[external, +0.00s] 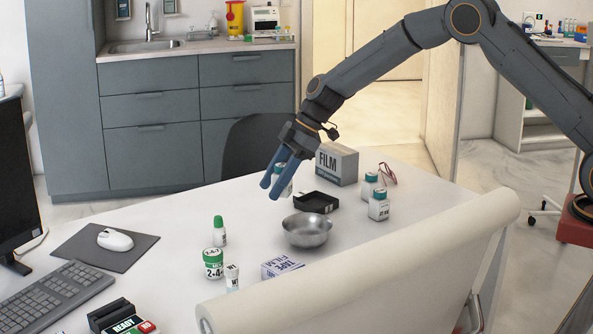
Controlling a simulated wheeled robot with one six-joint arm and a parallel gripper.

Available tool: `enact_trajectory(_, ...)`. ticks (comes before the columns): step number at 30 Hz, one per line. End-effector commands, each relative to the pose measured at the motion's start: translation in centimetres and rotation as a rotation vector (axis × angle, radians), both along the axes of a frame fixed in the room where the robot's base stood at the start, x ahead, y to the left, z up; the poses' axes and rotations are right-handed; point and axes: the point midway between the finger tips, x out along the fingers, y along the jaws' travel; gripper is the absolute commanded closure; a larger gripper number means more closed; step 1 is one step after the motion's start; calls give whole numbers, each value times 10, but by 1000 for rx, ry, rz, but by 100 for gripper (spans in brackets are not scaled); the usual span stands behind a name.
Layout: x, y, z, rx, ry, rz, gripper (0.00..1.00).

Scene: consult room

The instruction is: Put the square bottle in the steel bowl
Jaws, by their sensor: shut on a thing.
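The steel bowl (307,231) stands on the white desk, empty as far as I can see. My gripper (272,178), with blue fingers, is to the upper left of the bowl. It is shut on a white bottle (284,184) with a teal cap, partly hidden by the fingers; I cannot tell whether this one is square. I cannot tell whether its base touches the desk. A square-looking white bottle (378,208) with a teal cap stands right of the bowl. A similar bottle (369,186) stands just behind it.
A black tray (316,203) lies behind the bowl, with a FILM box (337,164) beyond it. A tape box (282,267), a green-capped bottle (219,236) and a green-labelled jar (213,264) stand front left. Red glasses (387,174) lie at the right.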

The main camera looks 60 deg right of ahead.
Motion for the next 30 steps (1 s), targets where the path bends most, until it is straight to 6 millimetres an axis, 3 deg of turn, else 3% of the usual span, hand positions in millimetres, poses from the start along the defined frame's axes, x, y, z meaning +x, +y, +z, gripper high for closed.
enact_trajectory(9,-63,14,28,1,1,343,74)
enact_trajectory(15,-87,21,39,0,-1,481,74)
enact_trajectory(23,-96,24,39,-2,-1,538,74)
enact_trajectory(30,-96,23,26,-1,-1,536,74)
